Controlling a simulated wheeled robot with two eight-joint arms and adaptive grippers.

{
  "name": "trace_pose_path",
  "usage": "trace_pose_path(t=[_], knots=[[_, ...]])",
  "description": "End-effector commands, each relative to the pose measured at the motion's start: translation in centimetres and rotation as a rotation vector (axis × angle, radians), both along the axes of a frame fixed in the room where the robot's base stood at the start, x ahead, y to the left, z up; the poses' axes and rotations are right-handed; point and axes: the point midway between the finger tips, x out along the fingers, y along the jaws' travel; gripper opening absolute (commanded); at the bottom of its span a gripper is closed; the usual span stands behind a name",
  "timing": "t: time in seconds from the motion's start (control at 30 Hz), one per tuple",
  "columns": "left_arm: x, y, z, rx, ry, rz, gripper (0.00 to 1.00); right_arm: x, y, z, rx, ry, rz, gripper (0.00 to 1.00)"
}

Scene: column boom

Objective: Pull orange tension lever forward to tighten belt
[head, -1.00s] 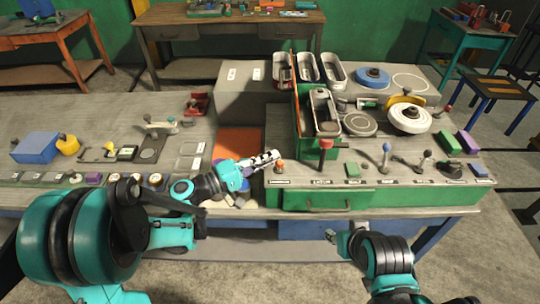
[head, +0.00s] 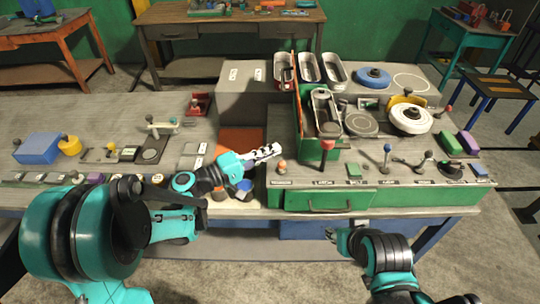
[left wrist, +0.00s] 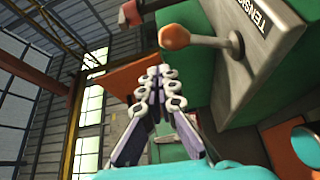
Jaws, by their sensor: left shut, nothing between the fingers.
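The tension lever (head: 282,167) has an orange knob and stands at the left end of the green-fronted console. In the left wrist view its orange knob (left wrist: 174,37) sits on a pale shaft beside a label starting "TENS". My left gripper (head: 272,150) is shut and empty, just behind and left of the knob in the head view. In the left wrist view its ringed fingers (left wrist: 161,80) are together, below the knob in the picture and apart from it. My right gripper (head: 335,235) is low in front of the console; its fingers are unclear. I cannot make out a belt.
A red-knobbed lever (head: 327,147) stands right of the tension lever, and a blue-knobbed lever (head: 387,149) farther right. A green upright frame with metal trays (head: 325,112) rises behind. An orange-brown panel (head: 242,139) lies left of the console.

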Motion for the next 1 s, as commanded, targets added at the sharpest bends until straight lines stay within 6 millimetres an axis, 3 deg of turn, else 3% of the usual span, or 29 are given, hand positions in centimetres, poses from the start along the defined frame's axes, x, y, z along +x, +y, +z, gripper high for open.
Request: trace_pose_path(t=[0.07,0.3,0.5,1.0], knots=[[0.9,0.3,1.1,0.000,0.000,0.004,0.00,0.0,0.0,1.0,0.000,0.000,0.000,0.40],[-1.4,5.5,-1.1,0.000,0.001,0.009,0.00,0.0,0.0,1.4,0.000,0.000,0.000,0.40],[-2.6,8.0,-2.1,-0.001,0.001,0.007,0.00,0.0,0.0,1.6,0.000,0.000,0.000,0.40],[-3.0,8.7,-2.4,-0.001,0.001,0.005,0.00,0.0,0.0,1.7,0.000,0.000,0.000,0.40]])
